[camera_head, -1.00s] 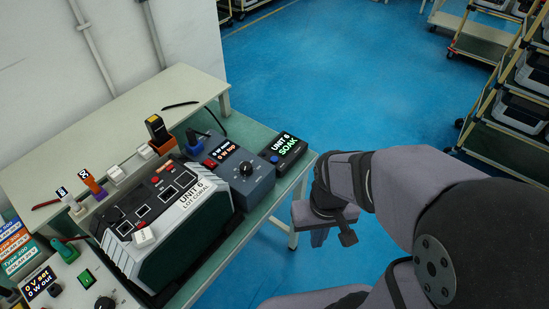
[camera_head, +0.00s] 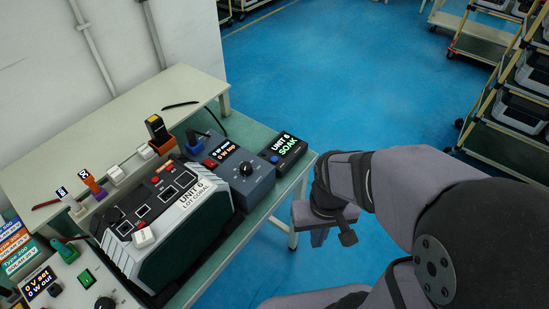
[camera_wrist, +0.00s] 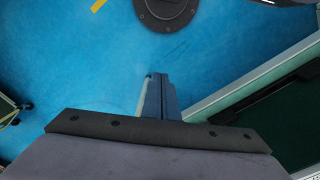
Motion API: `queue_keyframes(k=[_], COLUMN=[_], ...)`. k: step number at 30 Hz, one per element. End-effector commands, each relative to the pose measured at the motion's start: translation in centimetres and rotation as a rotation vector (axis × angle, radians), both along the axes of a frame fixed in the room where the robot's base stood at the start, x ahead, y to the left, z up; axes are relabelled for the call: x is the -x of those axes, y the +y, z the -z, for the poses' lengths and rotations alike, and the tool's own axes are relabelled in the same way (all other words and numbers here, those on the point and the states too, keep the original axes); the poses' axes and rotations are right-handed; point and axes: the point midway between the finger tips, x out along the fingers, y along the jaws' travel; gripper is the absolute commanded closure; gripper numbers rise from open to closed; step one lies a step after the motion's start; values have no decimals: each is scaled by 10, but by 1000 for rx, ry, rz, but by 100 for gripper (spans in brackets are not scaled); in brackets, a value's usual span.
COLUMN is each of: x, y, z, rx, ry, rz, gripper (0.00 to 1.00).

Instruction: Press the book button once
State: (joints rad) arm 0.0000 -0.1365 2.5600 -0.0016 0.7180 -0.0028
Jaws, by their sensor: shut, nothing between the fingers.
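A small dark box (camera_head: 286,150) with a display reading "UNIT 6 SOAK" sits at the right end of the bench. A round blue button (camera_head: 275,159) is on its front left corner; I cannot read any label on it. My gripper (camera_head: 318,240) hangs over the blue floor, to the right of the bench and apart from it. In the wrist view its fingers (camera_wrist: 157,78) are together with nothing between them. The wrist view shows floor and a bench edge, not the button.
The bench (camera_head: 268,212) also carries a blue-grey dial unit (camera_head: 236,180), a black-and-white "UNIT 6" device (camera_head: 170,225), and a grey supply (camera_head: 75,275) at the left. A shelf cart (camera_head: 505,120) stands at the right. Open floor (camera_head: 330,60) lies beyond.

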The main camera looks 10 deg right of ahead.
Motion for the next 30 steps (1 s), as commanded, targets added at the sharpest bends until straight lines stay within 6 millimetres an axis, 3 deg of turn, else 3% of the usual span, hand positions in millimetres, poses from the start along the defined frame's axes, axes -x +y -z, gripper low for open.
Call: queue_keyframes(k=[11,23,26,30], x=[1,34,31,1], y=[-1,-11,-21,-44], z=[-10,-13,-11,0], rx=[0,0,24,79], ry=[7,261,311,288], rz=[7,39,5,-95], gripper=[100,100,100,100])
